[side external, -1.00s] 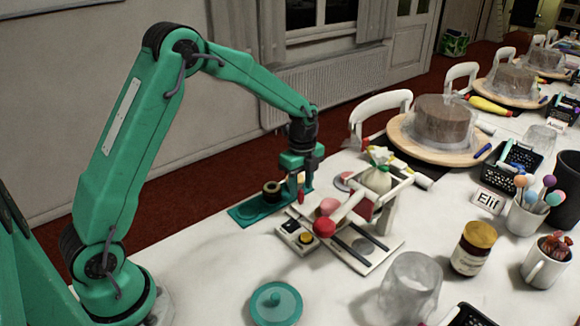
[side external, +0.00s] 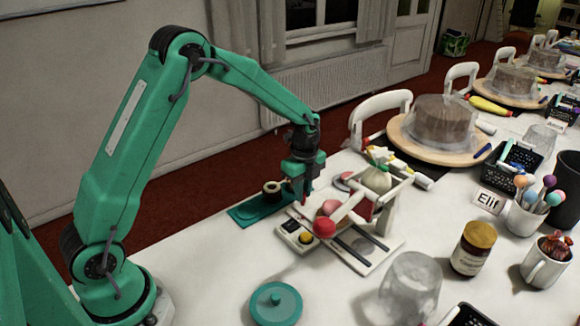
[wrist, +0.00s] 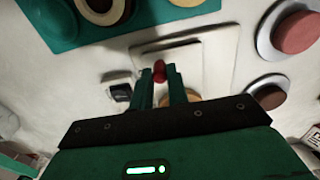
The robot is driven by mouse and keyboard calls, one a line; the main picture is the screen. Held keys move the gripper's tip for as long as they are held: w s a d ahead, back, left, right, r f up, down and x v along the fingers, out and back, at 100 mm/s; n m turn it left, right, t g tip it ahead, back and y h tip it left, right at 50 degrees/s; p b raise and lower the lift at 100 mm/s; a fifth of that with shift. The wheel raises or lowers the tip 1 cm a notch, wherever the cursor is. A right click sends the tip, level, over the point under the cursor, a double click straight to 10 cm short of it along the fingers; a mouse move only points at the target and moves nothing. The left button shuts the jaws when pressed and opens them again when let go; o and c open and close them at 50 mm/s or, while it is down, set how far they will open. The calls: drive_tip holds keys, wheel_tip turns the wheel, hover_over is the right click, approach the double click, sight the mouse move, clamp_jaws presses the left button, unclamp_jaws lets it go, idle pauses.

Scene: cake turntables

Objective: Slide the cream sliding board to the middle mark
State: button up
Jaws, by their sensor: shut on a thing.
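The cream sliding board (wrist: 205,45) lies flat in the wrist view, just beyond my fingertips. In the side external view, its area is partly hidden by my gripper and a cream apparatus. A small red knob (wrist: 158,68) sits between my two fingers at the board's near left edge. My gripper (wrist: 160,82) is shut on this red knob. In the side external view, my gripper (side external: 300,197) points down at the left end of the apparatus. I cannot make out the middle mark.
A teal tray (side external: 246,214) holding a dark ring is on the left. A teal disc (side external: 276,303) and upturned glass (side external: 410,286) stand nearer. The table's left front is clear.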

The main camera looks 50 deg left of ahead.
sight(334, 211)
drive_tip(key=shift+w+d+r, duration=0.1)
drive_tip(key=shift+d, duration=5.55)
drive_tip(key=o, duration=0.8)
drive_tip(key=shift+a, duration=0.1)
drive_tip(key=shift+r, duration=3.6)
drive_tip(key=shift+f, duration=3.5)
